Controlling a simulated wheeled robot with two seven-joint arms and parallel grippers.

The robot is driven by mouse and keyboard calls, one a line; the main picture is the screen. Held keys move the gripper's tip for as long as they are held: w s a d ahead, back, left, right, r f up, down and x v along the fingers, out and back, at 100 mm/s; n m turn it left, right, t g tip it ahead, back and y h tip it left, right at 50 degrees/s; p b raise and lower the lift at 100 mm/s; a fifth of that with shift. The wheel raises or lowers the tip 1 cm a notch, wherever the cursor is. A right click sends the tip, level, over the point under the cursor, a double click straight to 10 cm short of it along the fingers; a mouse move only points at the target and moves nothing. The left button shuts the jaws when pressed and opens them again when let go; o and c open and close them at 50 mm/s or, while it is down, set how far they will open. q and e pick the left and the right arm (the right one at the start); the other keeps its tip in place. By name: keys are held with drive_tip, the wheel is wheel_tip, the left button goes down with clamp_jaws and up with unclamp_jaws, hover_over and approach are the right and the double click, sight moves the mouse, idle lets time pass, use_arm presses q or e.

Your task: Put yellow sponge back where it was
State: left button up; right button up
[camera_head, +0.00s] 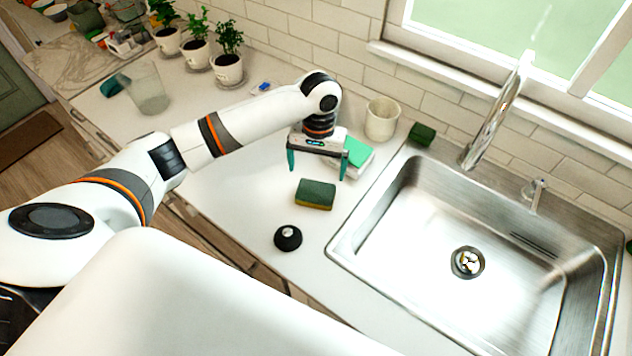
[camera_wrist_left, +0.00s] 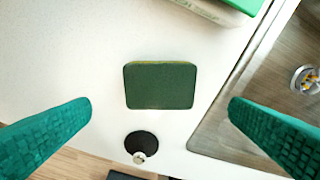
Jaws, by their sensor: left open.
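A sponge (camera_head: 315,194) with a dark green top and a yellow lower layer lies flat on the white counter, left of the sink. It also shows in the left wrist view (camera_wrist_left: 160,86), green side up with a thin yellow edge. My left gripper (camera_head: 316,172) is open and empty, above the counter and behind the sponge in the head view. In the left wrist view its two green fingers stand wide apart, one on each side of the sponge, touching nothing. My right gripper is not in view.
A black round object (camera_head: 288,237) sits in front of the sponge. A green-and-white box (camera_head: 356,153), a cream cup (camera_head: 382,119) and a dark green block (camera_head: 422,134) stand behind. The steel sink (camera_head: 400,257) is to the right. Counter left of the sponge is clear.

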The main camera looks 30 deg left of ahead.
use_arm(q)
drive_tip(key=shift+w+r, duration=0.2)
drive_tip(key=shift+r, duration=1.8)
